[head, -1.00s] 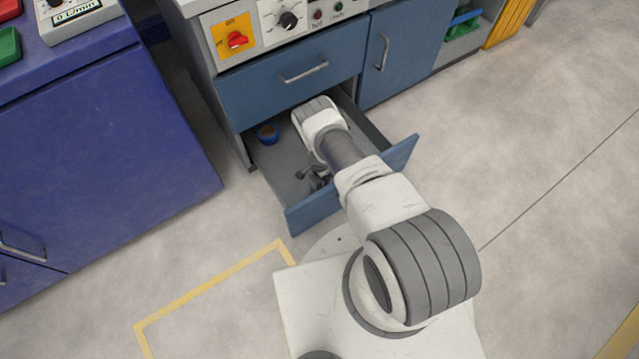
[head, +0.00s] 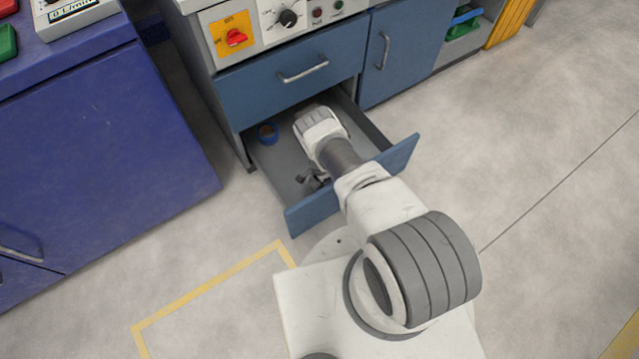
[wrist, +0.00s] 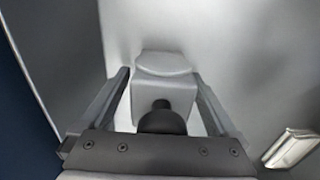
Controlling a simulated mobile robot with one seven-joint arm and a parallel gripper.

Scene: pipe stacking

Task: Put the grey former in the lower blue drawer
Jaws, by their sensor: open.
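The lower blue drawer (head: 312,213) is pulled open under the cabinet. My arm reaches into it, and my gripper (head: 314,182) is low over the front-left part of its floor. In the wrist view, the grey former (wrist: 165,82), a block with a rounded end and a dark knob-like part (wrist: 162,118) in front of it, sits between the fingers of my gripper (wrist: 161,79). The fingers are spread, one on each side, with a gap visible. The former cannot be made out clearly in the head view.
A closed upper drawer (head: 290,85) is above. A dark blue cabinet (head: 100,150) stands at left. A pale object (wrist: 290,148) shows at right in the wrist view. Open floor lies right.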

